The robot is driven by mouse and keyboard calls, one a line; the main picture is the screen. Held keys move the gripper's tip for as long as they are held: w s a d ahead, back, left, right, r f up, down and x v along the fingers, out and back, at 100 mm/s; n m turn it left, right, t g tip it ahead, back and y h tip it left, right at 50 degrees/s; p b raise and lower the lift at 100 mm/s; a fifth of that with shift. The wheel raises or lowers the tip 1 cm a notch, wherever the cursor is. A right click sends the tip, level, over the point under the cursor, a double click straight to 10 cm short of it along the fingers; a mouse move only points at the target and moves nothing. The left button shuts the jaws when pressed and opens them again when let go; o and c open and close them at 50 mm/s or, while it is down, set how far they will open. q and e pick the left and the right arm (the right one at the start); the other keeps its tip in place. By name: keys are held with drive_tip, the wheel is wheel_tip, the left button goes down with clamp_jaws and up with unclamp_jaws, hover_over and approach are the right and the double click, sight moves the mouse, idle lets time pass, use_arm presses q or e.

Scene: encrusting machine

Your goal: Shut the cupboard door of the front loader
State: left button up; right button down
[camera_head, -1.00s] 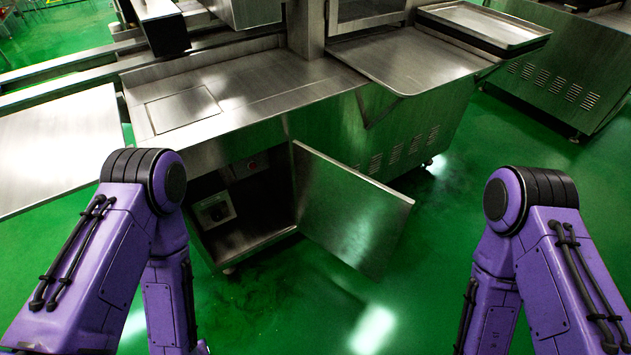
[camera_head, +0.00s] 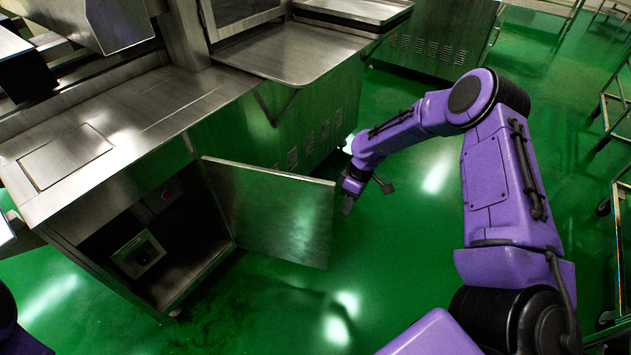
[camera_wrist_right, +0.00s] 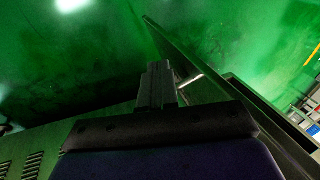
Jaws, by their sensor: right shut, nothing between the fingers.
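The cupboard door (camera_head: 275,212) of the steel machine stands wide open. It is hinged beside the opening of the cupboard (camera_head: 165,245), and its free edge points right. My right gripper (camera_head: 347,205) is just to the right of that free edge, shut and empty. In the right wrist view the shut fingers (camera_wrist_right: 155,85) are beside the door (camera_wrist_right: 205,70), seen nearly edge-on; I cannot tell whether they touch it. My left gripper is out of view.
A control box (camera_head: 138,254) sits inside the cupboard. The steel worktop (camera_head: 120,120) lies above it. Green floor (camera_head: 390,260) is free right of and in front of the door. A wheeled rack (camera_head: 610,110) stands at the far right.

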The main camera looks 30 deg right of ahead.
sight(315, 181)
drive_tip(key=w+r+n+y+b, duration=0.15)
drive_tip(key=w+r, duration=0.25)
drive_tip(key=r, duration=0.5)
drive_tip(key=w+r+n+y+b, duration=0.15)
drive_tip(key=w+r, duration=0.25)
drive_tip(key=r, duration=0.5)
drive_tip(key=shift+n+y, duration=0.3)
drive_tip(key=shift+n, duration=0.1)
drive_tip(key=s+a+f+b, duration=0.1)
drive_tip(key=a+f, duration=0.1)
drive_tip(key=s+a+f+b, duration=0.1)
drive_tip(key=a+f, duration=0.1)
drive_tip(key=a, duration=0.1)
drive_tip(key=s+a+f+b, duration=0.1)
drive_tip(key=a+f+b, duration=0.1)
drive_tip(key=a+f, duration=0.1)
drive_tip(key=shift+f, duration=0.1)
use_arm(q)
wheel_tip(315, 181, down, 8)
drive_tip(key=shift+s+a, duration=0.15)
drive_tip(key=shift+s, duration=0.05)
use_arm(e)
drive_tip(key=shift+s, duration=0.1)
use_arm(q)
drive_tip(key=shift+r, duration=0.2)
use_arm(e)
drive_tip(key=shift+a, duration=0.1)
